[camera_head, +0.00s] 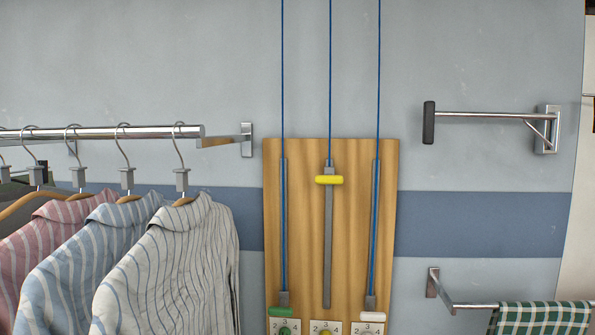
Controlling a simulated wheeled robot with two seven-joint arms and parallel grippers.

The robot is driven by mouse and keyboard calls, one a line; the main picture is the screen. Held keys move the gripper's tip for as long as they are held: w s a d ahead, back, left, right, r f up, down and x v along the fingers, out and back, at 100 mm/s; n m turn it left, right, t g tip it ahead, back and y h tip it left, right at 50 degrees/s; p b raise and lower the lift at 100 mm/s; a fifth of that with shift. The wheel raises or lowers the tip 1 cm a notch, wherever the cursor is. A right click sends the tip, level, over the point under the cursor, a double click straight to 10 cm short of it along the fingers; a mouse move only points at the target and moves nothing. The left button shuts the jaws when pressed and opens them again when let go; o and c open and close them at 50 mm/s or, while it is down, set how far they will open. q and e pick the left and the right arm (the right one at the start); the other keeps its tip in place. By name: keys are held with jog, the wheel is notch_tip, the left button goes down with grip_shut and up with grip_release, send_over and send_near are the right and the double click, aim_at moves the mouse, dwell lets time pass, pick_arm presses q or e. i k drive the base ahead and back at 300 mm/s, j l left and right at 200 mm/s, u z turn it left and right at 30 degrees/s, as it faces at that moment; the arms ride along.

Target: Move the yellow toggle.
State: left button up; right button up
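The yellow toggle (329,180) is a short horizontal bar near the top of the middle slot on a wooden board (345,235). A blue cord runs up from it. To its left a green toggle (281,311) sits at the bottom of the left slot. To its right a white toggle (370,316) sits at the bottom of the right slot. Numbered plates (327,328) show below, cut off by the picture's bottom edge. Neither of my grippers is in view.
Striped shirts (180,265) hang on a metal rail (100,133) at the left, close to the board. A wall bar with a dark end (480,114) sticks out at the upper right. A rail with a green checked cloth (540,317) is at the lower right.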

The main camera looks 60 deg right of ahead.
aim_at(329, 177)
jog(key=z, duration=2.1)
jog(key=k+l, duration=0.25)
jog(key=l, duration=0.15)
